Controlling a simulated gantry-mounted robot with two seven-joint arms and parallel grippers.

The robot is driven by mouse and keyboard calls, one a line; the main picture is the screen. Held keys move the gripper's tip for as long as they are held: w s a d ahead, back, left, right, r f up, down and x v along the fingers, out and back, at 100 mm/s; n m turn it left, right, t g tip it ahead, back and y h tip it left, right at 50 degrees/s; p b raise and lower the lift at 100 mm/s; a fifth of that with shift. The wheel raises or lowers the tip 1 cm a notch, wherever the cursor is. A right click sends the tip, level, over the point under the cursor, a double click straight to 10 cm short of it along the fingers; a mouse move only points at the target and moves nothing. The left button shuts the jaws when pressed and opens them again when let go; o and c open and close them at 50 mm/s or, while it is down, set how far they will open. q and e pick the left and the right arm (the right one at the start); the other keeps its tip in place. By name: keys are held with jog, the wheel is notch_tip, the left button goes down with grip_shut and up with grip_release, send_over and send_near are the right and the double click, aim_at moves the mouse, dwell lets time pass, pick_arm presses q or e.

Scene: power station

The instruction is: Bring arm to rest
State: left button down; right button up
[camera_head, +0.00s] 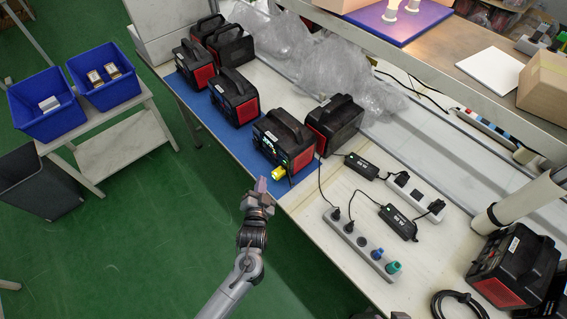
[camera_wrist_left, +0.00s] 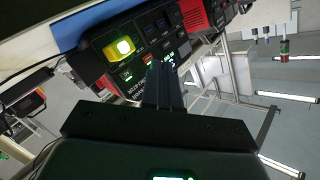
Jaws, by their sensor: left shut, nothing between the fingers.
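My left gripper (camera_head: 261,187) is at the front edge of the workbench, just in front of a black and red power station (camera_head: 284,138) with a yellow plug (camera_head: 279,173) in its front. Its fingers are shut with nothing between them. In the left wrist view the closed fingers (camera_wrist_left: 162,78) point at the power station's front panel (camera_wrist_left: 150,45), where the yellow plug (camera_wrist_left: 122,48) shows a lit green-white spot. I cannot tell whether the fingertips touch the panel. My right gripper is not in view.
More power stations stand on the blue mat (camera_head: 217,121) and behind it. A power strip (camera_head: 358,245) and black adapters (camera_head: 398,222) lie to the right with cables. Blue bins (camera_head: 44,104) stand on a side table at left. Green floor (camera_head: 150,240) is clear left of my arm.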

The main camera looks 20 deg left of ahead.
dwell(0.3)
pick_arm(q)
jog(key=s+a+f+g, duration=0.1)
jog(key=s+a+f, duration=0.1)
jog(key=s, duration=0.3)
jog(key=s+a+f+g, duration=0.1)
jog(key=s+a+f, duration=0.15)
jog(key=s, duration=0.25)
jog(key=s+d+r+n+g+h, duration=0.15)
jog(key=s+r+g, duration=0.3)
jog(key=s, duration=0.55)
jog(key=s+d+r+n+g+h, duration=0.1)
jog(key=s+r+g+h, duration=0.1)
jog(key=s+r+g, duration=0.5)
notch_tip(320, 180, up, 28)
jog(key=s+t+p, duration=0.1)
jog(key=s+p, duration=0.1)
jog(key=p, duration=2.9)
jog(key=shift+s, duration=0.1)
